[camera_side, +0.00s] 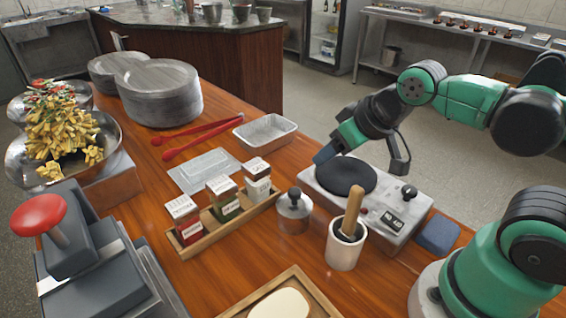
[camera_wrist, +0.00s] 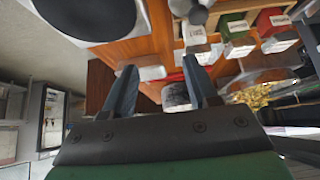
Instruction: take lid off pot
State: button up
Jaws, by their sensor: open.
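A small grey metal pot (camera_side: 294,217) stands on the wooden counter between the spice rack and the hot plate. Its lid (camera_side: 295,198) sits on top with a round knob. In the wrist view a grey round shape near the top edge looks like the pot's lid (camera_wrist: 198,14), partly cut off. My gripper (camera_side: 325,154) is over the far left part of the hot plate, behind the pot and apart from it. In the wrist view my gripper (camera_wrist: 159,70) shows two blue fingers spread apart with nothing held between them.
The hot plate (camera_side: 312,181) with its black disc is right of the pot. A white cup (camera_side: 343,252) holding a wooden-handled tool stands close in front. The spice rack (camera_side: 213,232) is at left. A metal tray (camera_side: 265,131) and red tongs (camera_side: 190,145) lie behind.

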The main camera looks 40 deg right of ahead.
aim_at(295, 191)
jog(key=shift+o, duration=1)
jog(key=a+f+n+g+y, duration=0.1)
jog(key=n, duration=0.1)
jog(key=w+a+f+n+g, duration=0.1)
jog(key=n, duration=0.1)
jog(key=a+f+n+g+y, duration=0.1)
jog(key=n, duration=0.1)
jog(key=shift+w+a+n+y, duration=0.25)
jog(key=shift+a+n+y, duration=0.05)
jog(key=shift+a+n, duration=0.1)
jog(key=shift+x, duration=2.7)
grip_shut()
